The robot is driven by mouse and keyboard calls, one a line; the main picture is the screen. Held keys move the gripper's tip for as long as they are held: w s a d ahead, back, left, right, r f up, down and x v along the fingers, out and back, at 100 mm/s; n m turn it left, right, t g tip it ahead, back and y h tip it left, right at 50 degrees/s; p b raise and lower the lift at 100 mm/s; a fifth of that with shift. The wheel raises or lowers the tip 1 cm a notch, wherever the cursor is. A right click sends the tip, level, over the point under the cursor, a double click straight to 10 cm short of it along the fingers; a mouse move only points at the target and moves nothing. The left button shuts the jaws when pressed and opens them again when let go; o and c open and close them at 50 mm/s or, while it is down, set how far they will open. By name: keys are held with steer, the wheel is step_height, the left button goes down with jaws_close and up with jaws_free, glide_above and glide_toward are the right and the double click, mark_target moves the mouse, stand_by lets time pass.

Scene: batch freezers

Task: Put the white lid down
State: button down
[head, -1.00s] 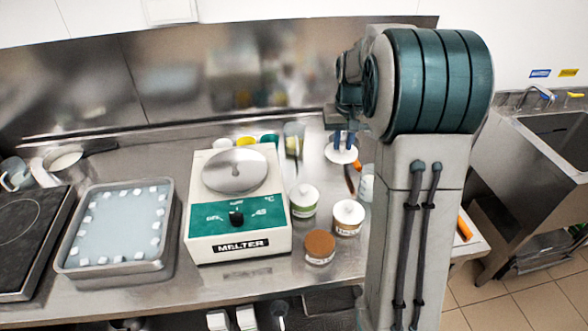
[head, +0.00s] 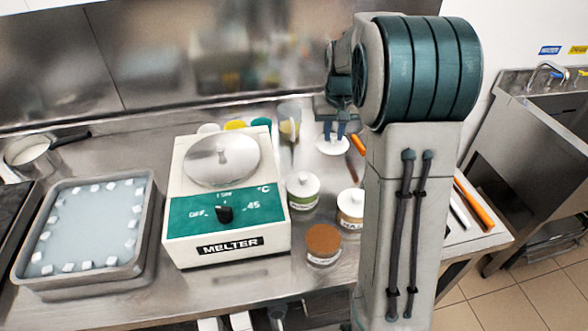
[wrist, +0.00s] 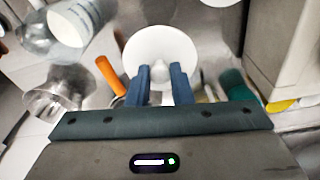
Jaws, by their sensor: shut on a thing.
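The white lid (head: 332,147) is a round disc with a small knob on top. It shows in the head view at the back of the counter, right of the melter. In the wrist view the lid (wrist: 160,47) lies flat between and beyond my fingers. My gripper (wrist: 160,79) is shut on the lid's knob; in the head view my gripper (head: 333,132) points down at it. I cannot tell whether the lid's underside touches the counter.
The melter (head: 190,230) stands left of two white-lidded jars (head: 303,190) (head: 350,207) and a brown-topped jar (head: 323,243). An orange-handled tool (head: 357,143) lies right beside the lid. A clear cup (head: 289,122) stands to its left. A metal tray (head: 142,262) is farther left.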

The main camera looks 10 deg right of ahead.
steer(key=shift+f, duration=0.5)
steer(key=w+a+f, duration=0.2)
steer(key=w+a+f+p, duration=0.1)
steer(key=w+a+f, duration=0.1)
steer(key=w+a, duration=0.1)
steer(key=w+a+f+p, duration=0.1)
steer(key=w+a+f, duration=0.1)
steer(key=a, duration=0.1)
steer(key=shift+w+a+f, duration=0.2)
steer(key=shift+w+f, duration=0.1)
steer(key=shift+a+f+p, duration=0.1)
steer(key=shift+f+p, duration=0.1)
steer(key=shift+p, duration=0.1)
steer(key=shift+f+p, duration=0.45)
steer(key=shift+f, duration=1.5)
steer(key=shift+f, duration=0.15)
steer(key=c, duration=1.3)
jaws_free()
